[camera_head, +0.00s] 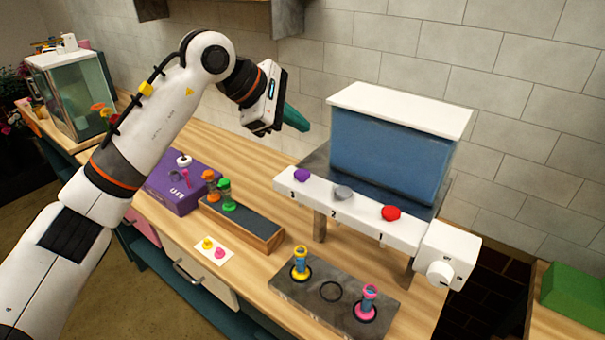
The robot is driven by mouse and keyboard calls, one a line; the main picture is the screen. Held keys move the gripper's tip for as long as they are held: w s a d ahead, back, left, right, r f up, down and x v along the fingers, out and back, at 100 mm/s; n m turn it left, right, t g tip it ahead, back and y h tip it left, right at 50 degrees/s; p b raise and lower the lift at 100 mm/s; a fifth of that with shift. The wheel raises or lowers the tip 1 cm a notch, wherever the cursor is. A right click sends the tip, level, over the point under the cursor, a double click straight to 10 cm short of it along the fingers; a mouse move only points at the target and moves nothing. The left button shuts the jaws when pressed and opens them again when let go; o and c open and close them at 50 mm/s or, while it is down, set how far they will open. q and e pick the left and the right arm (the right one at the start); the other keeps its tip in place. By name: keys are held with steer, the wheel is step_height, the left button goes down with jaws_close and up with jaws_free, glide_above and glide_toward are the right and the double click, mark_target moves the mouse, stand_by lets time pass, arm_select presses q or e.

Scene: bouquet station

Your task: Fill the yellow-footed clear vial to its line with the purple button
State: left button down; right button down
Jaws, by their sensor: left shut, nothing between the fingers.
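The yellow-footed vial (300,262) stands upright in the left ring of a dark grey tray (331,310), below the dispenser. It is too small to tell its line or how full it is. The purple button (301,175) is at the left end of the dispenser's white panel (367,212), beside the number 3. My left gripper (297,119) is shut and empty, with teal fingers, in the air above and behind the purple button and apart from it. My right gripper is not in view.
A grey button (344,192) and a red button (391,213) sit further right on the panel, below a blue tank (390,153). A pink-footed vial (368,301) stands in the tray's right ring; the middle ring is empty. A wooden rack (247,226) and purple box (178,188) stand left.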

mark_target(297, 175)
arm_select(q)
step_height(297, 175, down, 7)
steer(key=b, duration=0.4)
steer(key=shift+f, duration=0.45)
steer(key=shift+r, duration=0.1)
stand_by(1.2)
steer(key=shift+f+b, duration=0.45)
steer(key=shift+b, duration=0.25)
